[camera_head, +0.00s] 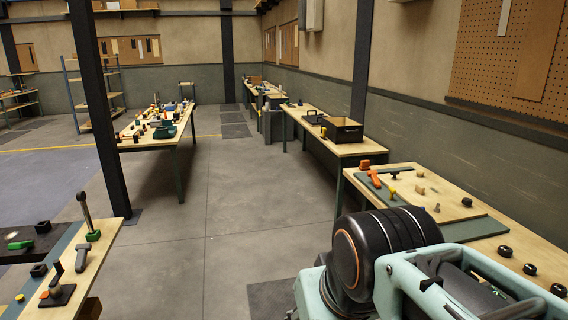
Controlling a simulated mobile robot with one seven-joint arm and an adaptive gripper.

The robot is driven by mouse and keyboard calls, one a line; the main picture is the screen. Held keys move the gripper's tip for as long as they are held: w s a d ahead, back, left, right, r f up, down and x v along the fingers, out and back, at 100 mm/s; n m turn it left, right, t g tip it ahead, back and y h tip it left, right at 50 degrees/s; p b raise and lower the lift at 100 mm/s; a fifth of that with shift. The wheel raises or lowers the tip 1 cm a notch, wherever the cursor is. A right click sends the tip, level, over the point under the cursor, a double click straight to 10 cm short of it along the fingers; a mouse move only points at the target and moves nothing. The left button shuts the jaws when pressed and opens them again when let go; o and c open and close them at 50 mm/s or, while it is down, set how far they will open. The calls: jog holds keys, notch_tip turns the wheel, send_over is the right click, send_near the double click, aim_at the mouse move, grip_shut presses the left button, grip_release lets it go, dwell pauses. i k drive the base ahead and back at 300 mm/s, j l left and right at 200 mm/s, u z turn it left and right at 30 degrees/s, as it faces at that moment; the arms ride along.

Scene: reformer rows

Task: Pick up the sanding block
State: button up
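I cannot make out for sure which thing is the sanding block. The near right bench (448,188) bears several small things: a red-orange block (365,164) at its far left corner, an orange tool (374,179) just in front of it, a small tan block (420,190) and another tan piece (407,174). Any of these is too small to name with certainty. My arm fills the lower right and hides part of this bench's near side. I cannot see my gripper's fingers.
Black knobs (505,251) line the near bench's right part. A dark post (99,120) rises at left, beside a bench with a lever tool (88,218). The middle floor (215,215) is clear.

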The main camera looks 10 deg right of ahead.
aim_at(364, 164)
jog(key=i+z, duration=0.4)
jog(key=i, duration=1.2)
jog(key=i+l+u, duration=0.15)
jog(key=i, duration=1.05)
jog(key=i+z, duration=0.2)
jog(key=i, duration=0.35)
jog(key=i+j+z, duration=0.2)
jog(key=i, duration=0.35)
jog(key=i+z, duration=0.3)
jog(key=z, duration=0.2)
jog(key=i+j+z, duration=0.15)
jog(key=i+z, duration=0.15)
jog(key=z, duration=0.15)
jog(key=i+j+z, duration=0.25)
jog(key=z, duration=0.25)
jog(key=i+j+z, duration=0.2)
jog(key=j+z, duration=0.5)
jog(key=j, duration=0.15)
jog(key=k, duration=0.05)
